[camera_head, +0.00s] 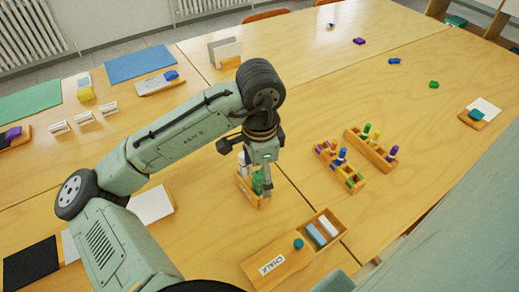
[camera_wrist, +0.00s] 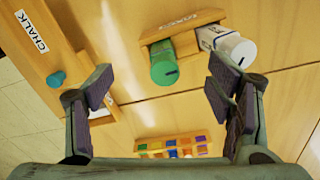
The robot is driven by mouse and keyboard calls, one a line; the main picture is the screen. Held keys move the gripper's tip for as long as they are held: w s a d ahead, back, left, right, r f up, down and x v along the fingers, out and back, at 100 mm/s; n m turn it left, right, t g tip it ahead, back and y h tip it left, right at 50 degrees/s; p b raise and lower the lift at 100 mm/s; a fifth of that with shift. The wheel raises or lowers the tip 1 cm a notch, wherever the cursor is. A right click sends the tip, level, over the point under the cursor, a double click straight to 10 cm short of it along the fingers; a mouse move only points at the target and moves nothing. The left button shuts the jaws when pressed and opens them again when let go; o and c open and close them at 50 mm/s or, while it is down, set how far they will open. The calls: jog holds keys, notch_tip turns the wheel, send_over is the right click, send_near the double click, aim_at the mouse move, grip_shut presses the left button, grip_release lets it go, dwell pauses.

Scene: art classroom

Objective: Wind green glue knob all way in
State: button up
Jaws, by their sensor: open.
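A green glue stick (camera_wrist: 170,60) and a white one (camera_wrist: 228,45) stand side by side in a small wooden holder (camera_wrist: 182,24) in the wrist view. The round end of each faces the camera and bears a dark mark. My gripper (camera_wrist: 160,92) is open and empty, its padded fingers spread wide, with the green glue beyond the gap between them, apart from both. In the head view my gripper (camera_head: 266,182) hangs over the holder (camera_head: 246,190) and partly hides the green glue (camera_head: 257,183).
A wooden chalk box (camera_head: 295,250) with a teal knob (camera_head: 299,243) lies in front of the holder. Wooden racks of coloured pieces (camera_head: 340,166) and (camera_head: 371,149) stand to the right. A white pad (camera_head: 150,205) lies at left. The table behind the racks is mostly clear.

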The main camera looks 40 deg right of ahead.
dwell(0.5)
jog(key=shift+r, duration=3.05)
